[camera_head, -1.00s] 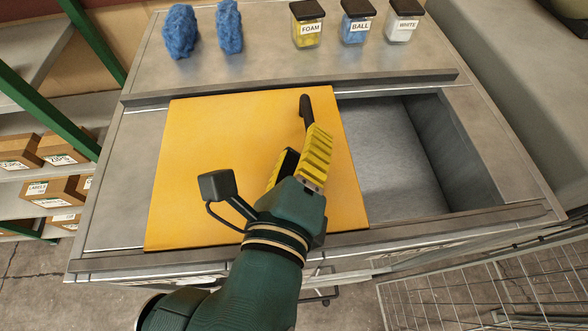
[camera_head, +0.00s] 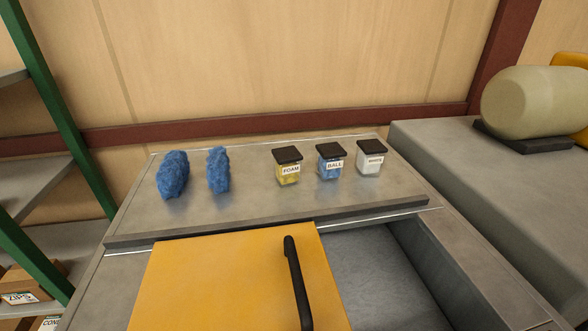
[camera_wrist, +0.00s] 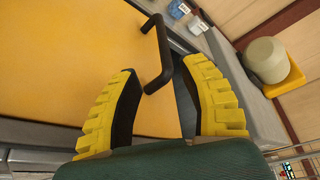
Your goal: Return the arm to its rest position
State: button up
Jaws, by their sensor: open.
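My gripper (camera_wrist: 165,85) shows in the wrist view with its two yellow-backed, black-padded fingers apart and nothing between them. Beyond the fingertips is the black handle (camera_wrist: 158,50) of the yellow lid (camera_wrist: 70,60); the handle looks apart from the fingers. In the head view the yellow lid (camera_head: 215,285) lies over the left part of the bin, with its black handle (camera_head: 297,282) near its right edge. My arm and gripper are out of the head view.
The open bin part (camera_head: 375,270) lies right of the lid. Two blue fluffy lumps (camera_head: 173,175) (camera_head: 218,170) and jars labelled FOAM (camera_head: 288,168), BALL (camera_head: 330,163) and WHITE (camera_head: 370,160) stand on the back ledge. A grey counter with a beige roll (camera_head: 535,102) is at right, shelving (camera_head: 35,180) at left.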

jog(key=w+d+m+h, duration=0.1)
jog(key=d, duration=0.2)
jog(key=w+d+r+m+h, duration=0.1)
jog(key=d, duration=0.2)
jog(key=d+r+h, duration=0.1)
jog(key=d, duration=0.2)
jog(key=shift+w+d+r+m+h, duration=0.1)
jog(key=shift+w+d+m+h, duration=0.2)
jog(key=shift+w+m+h, duration=0.1)
jog(key=w+d+r+n+t+y, duration=0.25)
jog(key=w+r+n+t, duration=0.35)
jog(key=n, duration=0.9)
notch_tip(320, 180, up, 20)
jog(key=s+a+n+y+p, duration=0.1)
jog(key=a+n+y+p, duration=0.1)
jog(key=n+p, duration=1.1)
jog(key=a+p, duration=0.1)
jog(key=p, duration=0.3)
jog(key=shift+s+r+t, duration=0.25)
jog(key=shift+s+t, duration=0.15)
